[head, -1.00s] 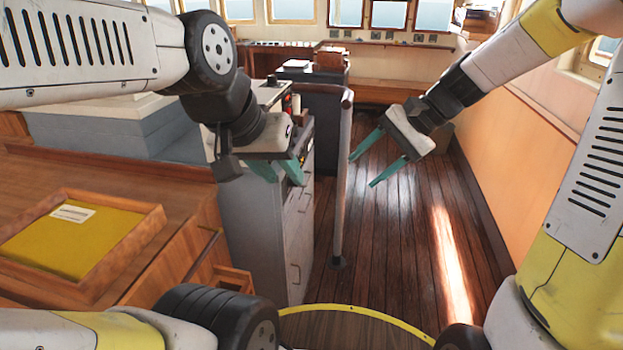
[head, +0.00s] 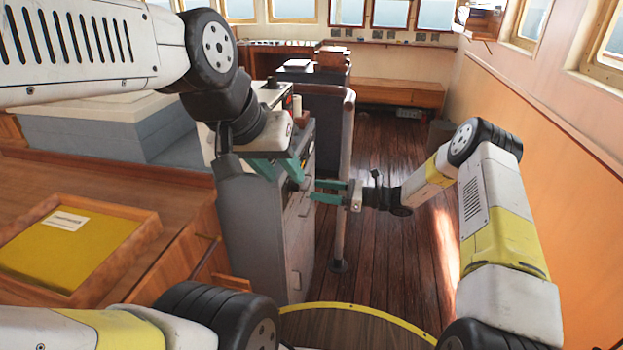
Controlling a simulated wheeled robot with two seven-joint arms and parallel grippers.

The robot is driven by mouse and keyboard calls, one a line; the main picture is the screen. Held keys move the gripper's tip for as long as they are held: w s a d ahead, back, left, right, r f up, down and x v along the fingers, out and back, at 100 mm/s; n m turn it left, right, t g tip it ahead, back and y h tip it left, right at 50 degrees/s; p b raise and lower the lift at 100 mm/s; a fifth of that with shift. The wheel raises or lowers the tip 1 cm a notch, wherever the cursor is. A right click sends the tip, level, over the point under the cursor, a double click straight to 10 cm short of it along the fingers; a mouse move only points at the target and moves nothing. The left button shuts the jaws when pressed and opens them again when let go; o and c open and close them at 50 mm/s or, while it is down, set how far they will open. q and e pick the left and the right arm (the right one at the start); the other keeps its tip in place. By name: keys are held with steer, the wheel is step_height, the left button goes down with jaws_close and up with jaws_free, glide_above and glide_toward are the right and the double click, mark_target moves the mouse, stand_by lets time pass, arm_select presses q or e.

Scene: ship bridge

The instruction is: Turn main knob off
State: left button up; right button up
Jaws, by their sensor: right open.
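A grey cabinet (head: 252,235) stands left of centre, with a control panel and drawers on its right-hand face. I cannot make out the main knob; the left gripper covers much of the panel's upper part. My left gripper (head: 281,174) is close to the upper part of that face, with its teal fingers apart. Whether it touches anything is unclear. My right gripper (head: 311,190) points left at the same face, below and right of the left gripper. Its two fingers are parted, with nothing seen between them, and their tips are near the cabinet's face.
A grey rail post (head: 337,235) stands on the floor right of the cabinet, beside the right gripper. A wooden tray with a yellow base (head: 65,250) lies at the left. The wooden floor (head: 400,270) is open at right. A bench (head: 400,92) is at the back.

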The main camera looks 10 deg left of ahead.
mark_target(299, 188)
steer(key=a, duration=0.6)
steer(key=shift+a, duration=0.3)
jaws_close()
